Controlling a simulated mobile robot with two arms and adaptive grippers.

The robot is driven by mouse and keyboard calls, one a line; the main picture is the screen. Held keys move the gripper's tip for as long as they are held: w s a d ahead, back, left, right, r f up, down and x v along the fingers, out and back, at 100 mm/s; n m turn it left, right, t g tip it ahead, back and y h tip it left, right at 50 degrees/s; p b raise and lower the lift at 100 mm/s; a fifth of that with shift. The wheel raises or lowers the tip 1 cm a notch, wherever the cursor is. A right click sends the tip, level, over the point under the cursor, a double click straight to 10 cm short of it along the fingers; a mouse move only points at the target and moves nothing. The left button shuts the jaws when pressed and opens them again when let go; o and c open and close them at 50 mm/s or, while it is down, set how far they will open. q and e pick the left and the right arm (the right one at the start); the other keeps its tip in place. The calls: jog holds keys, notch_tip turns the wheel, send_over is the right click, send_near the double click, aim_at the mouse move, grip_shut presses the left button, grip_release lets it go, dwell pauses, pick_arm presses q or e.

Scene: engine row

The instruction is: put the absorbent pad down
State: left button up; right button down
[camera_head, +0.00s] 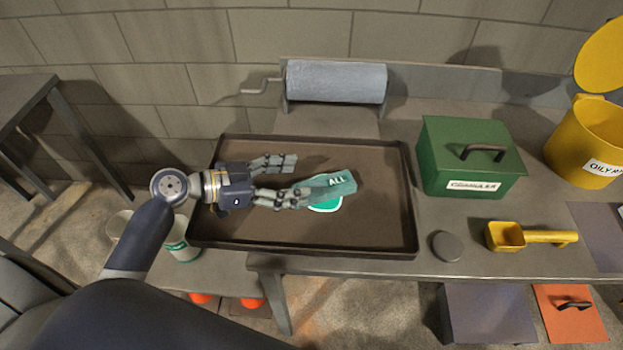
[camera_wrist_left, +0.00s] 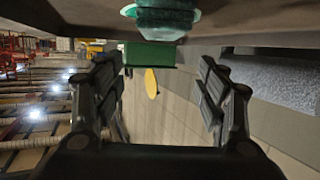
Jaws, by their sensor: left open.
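The absorbent pad (camera_head: 334,184), a green folded-looking piece with the letters ALL on it, lies in the dark tray (camera_head: 380,235). A bright green patch with a white rim (camera_head: 325,207) shows under its near side. My left gripper (camera_head: 289,180) is over the tray with its two fingers spread wide. Its nearer finger reaches to the pad's left end; I cannot tell whether they touch. In the left wrist view the pad (camera_wrist_left: 165,20) is at the top, outside the gap between the open fingers (camera_wrist_left: 160,95). My right gripper is not in view.
A paper roll with a crank (camera_head: 337,82) stands behind the tray. To the right are a green box (camera_head: 440,165), a yellow bin (camera_head: 580,140), a grey round lid (camera_head: 446,246) and a yellow scoop (camera_head: 507,237). The right part of the tray is bare.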

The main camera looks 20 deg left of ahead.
pick_arm(q)
jog(key=b+v, duration=0.1)
jog(key=v, duration=0.5)
jog(key=shift+a+r, duration=0.1)
dwell(0.3)
